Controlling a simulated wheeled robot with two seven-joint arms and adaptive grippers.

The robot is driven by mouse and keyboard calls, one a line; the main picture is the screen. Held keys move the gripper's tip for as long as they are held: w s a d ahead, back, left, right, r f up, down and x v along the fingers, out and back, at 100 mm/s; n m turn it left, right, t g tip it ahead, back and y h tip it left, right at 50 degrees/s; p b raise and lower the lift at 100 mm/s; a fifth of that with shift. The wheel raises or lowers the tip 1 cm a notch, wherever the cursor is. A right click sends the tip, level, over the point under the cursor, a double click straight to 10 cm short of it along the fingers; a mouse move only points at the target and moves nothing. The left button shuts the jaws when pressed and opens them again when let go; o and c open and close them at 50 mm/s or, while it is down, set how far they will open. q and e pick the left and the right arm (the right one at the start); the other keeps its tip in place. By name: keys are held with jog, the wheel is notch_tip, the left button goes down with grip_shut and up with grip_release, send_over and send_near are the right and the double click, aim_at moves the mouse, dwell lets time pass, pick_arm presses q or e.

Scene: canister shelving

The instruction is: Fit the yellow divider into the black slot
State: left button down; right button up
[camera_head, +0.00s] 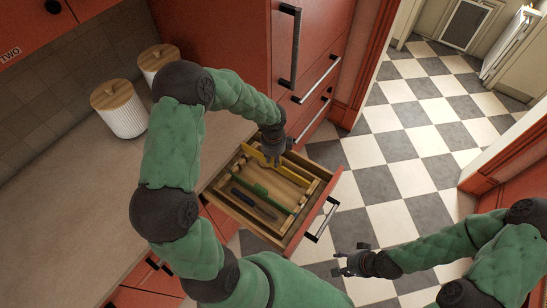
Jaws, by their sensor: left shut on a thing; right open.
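The yellow divider (257,157) is at the far side of the open wooden drawer (227,205). I cannot tell whether the divider is seated or held slightly above the drawer floor. A green divider (268,193) runs across the middle of the drawer. I cannot make out the black slot; it is too small or hidden by the gripper and divider. My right gripper (346,263) is open and empty, over the floor to the right of the drawer.
Dark long items (250,203) lie in the drawer's near part. The drawer front (315,212) has a black handle. Two white canisters (119,113) with wooden lids stand on the counter (70,210). A red cabinet (230,45) rises behind the drawer. The checkered floor is clear.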

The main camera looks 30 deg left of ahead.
pick_arm(q)
jog(key=shift+f+b, duration=1.65)
jog(key=shift+f, duration=0.9)
jog(key=shift+p, duration=0.35)
jog(key=shift+f+b, duration=2.15)
jog(key=shift+f, duration=0.8)
jog(key=c, duration=1)
grip_release()
jog(key=shift+r, duration=0.1)
notch_tip(320, 180, up, 12)
